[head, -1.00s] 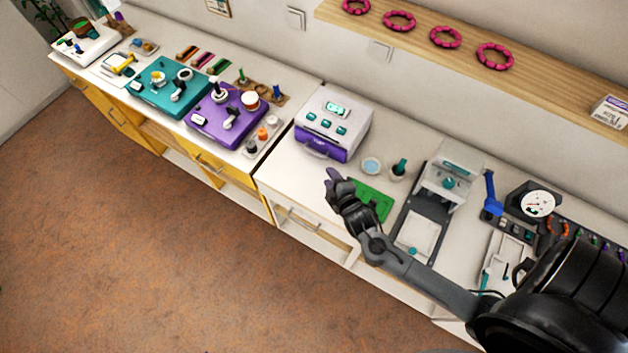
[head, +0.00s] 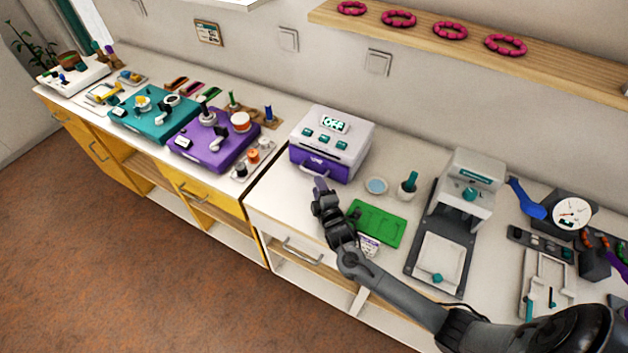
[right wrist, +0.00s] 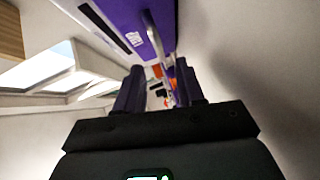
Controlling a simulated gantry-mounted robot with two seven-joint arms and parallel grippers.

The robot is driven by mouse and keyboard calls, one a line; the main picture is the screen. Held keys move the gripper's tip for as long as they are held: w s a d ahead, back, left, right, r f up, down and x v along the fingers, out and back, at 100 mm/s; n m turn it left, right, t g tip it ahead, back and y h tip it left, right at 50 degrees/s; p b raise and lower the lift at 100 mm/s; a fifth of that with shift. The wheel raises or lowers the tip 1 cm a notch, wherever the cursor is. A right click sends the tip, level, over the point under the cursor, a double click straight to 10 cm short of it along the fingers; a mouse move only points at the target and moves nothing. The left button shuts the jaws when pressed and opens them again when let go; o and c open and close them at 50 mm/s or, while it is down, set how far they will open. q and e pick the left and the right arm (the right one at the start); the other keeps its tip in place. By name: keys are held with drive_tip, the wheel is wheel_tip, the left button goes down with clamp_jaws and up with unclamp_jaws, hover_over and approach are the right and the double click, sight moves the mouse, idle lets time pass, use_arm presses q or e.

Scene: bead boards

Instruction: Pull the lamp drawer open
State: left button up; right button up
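The lamp box (head: 345,137) is a white case with an "OFF" display and teal buttons. Its purple lamp drawer (head: 305,160) is low in the front and looks shut, with a bar handle (head: 313,173) across it. In the right wrist view the purple drawer front (right wrist: 122,18) and its handle (right wrist: 152,36) lie just ahead of my fingers. My right gripper (head: 320,185) is directly in front of the handle; contact cannot be told. Its purple-tipped fingers (right wrist: 158,88) are apart, with nothing seen gripped between them. My left gripper is not in view.
A green mat (head: 375,222), a small dish (head: 376,186) and a pot (head: 408,186) stand right of the box. A press (head: 465,190) is farther right. The purple board (head: 212,150) is to the left, across a gap between benches.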

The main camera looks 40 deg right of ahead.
sight(313, 174)
drive_tip(key=shift+b+x, duration=0.55)
drive_tip(key=shift+x, duration=2.2)
clamp_jaws()
